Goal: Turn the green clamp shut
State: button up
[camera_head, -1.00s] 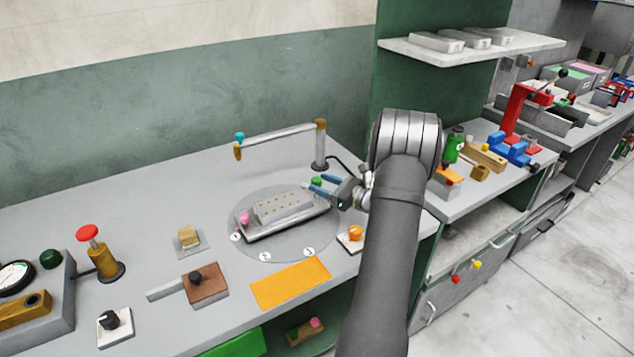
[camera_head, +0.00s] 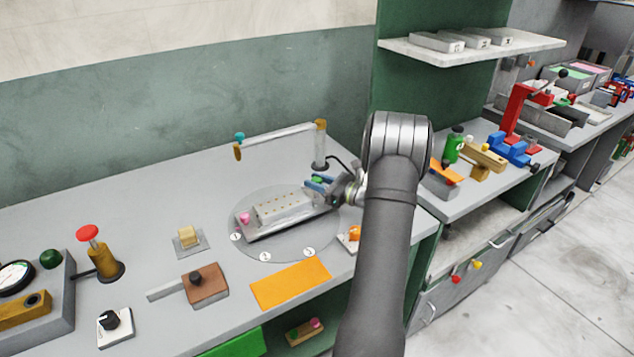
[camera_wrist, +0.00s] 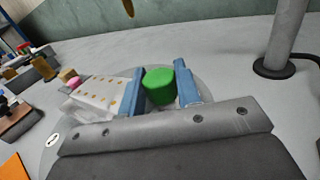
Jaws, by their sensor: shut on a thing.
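The green clamp (camera_head: 317,180) sits at the right end of a grey perforated block (camera_head: 284,206) on a round plate. In the wrist view the green clamp (camera_wrist: 159,86) is a round green knob between the blue fingers of my gripper (camera_wrist: 160,88). My gripper (camera_head: 319,183) reaches in from the right and is shut on it. The fingers hide part of the clamp in the head view. A pink clamp (camera_head: 244,217) sits at the block's left end; it also shows in the wrist view (camera_wrist: 68,74).
A lamp-like arm on a post (camera_head: 320,145) stands just behind the plate. An orange knob on a white base (camera_head: 354,234) is close in front of my gripper. An orange mat (camera_head: 290,284) and a brown block (camera_head: 205,284) lie nearer the front edge.

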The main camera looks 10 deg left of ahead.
aim_at(321, 180)
jog(key=shift+n+g+y, duration=0.15)
jog(key=shift+n+g, duration=0.85)
jog(key=shift+g, duration=0.55)
jog(key=shift+n+g+y, duration=0.15)
jog(key=shift+n+g, duration=0.85)
jog(key=shift+g, duration=0.55)
jog(key=o, duration=1)
jog(key=shift+c, duration=0.2)
jog(key=shift+r, duration=0.1)
jog(key=shift+r, duration=0.3)
jog(key=r, duration=0.2)
jog(key=d+r, duration=0.1)
jog(key=r, duration=0.1)
jog(key=shift+s+d+r, duration=0.1)
jog(key=shift+d, duration=0.05)
jog(key=s+d+r, duration=0.2)
jog(key=d+r, duration=0.4)
jog(key=d, duration=0.4)
jog(key=shift+s, duration=0.25)
